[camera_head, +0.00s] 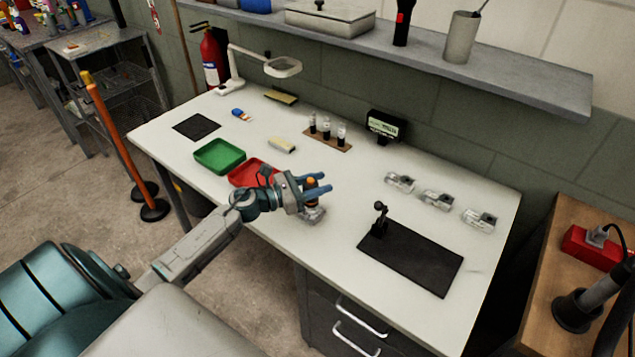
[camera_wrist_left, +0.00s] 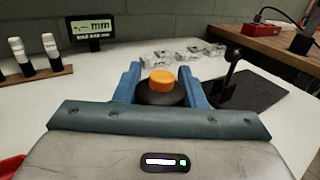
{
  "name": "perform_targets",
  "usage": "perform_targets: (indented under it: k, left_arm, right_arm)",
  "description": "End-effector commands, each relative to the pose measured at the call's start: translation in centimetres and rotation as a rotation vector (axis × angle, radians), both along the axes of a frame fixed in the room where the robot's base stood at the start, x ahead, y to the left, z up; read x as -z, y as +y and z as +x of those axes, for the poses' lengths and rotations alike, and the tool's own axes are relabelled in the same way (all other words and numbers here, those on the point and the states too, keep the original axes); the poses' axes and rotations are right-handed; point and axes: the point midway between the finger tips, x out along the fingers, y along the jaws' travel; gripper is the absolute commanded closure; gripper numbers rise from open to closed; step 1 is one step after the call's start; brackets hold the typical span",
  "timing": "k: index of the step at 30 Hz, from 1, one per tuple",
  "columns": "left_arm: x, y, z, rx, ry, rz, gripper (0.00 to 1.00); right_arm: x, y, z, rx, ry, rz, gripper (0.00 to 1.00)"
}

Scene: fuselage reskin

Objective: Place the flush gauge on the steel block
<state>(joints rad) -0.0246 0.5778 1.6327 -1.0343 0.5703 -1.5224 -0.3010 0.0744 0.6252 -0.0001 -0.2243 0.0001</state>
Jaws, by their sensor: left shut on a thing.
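My left gripper (camera_head: 318,190) is shut on the flush gauge, a dark round body with an orange top (camera_head: 311,182). The gauge (camera_wrist_left: 161,82) shows between the two blue fingers in the left wrist view. It is above the front middle of the white table. A shiny grey piece (camera_head: 313,215) shows right under the gripper; I cannot tell whether it is the gauge's foot or a block below it. My right gripper is not in view.
A black plate (camera_head: 420,262) with a small upright post (camera_head: 380,217) lies right of the gripper. A red tray (camera_head: 246,171) and a green tray (camera_head: 219,156) are left. A wooden rack (camera_head: 327,140) and a small display (camera_head: 385,126) stand behind. The table's front edge is close.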

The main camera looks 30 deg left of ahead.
Motion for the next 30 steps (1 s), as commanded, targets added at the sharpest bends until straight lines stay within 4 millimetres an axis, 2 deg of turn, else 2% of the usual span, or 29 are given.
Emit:
perform_targets:
  k: [6,7,9,10,21,30]
  left_arm:
    - [0.4,0.0,0.0,0.0,-0.001,0.0,0.95]
    - [0.3,0.0,0.0,0.0,0.0,0.0,0.57]
    - [0.3,0.0,0.0,0.0,0.0,0.0,0.44]
    - [0.3,0.0,0.0,0.0,0.0,0.0,0.42]
    - [-0.2,0.0,0.0,0.0,0.0,0.0,0.42]
    - [0.5,2.4,-3.5,0.002,0.002,0.005,0.42]
  right_arm:
    - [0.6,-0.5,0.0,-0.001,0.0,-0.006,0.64]
    - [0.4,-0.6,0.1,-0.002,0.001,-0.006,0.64]
    - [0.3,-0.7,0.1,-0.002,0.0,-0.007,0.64]
    - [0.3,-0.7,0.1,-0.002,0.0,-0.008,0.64]
    - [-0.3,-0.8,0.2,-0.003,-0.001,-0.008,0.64]
    - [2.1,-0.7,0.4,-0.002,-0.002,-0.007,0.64]
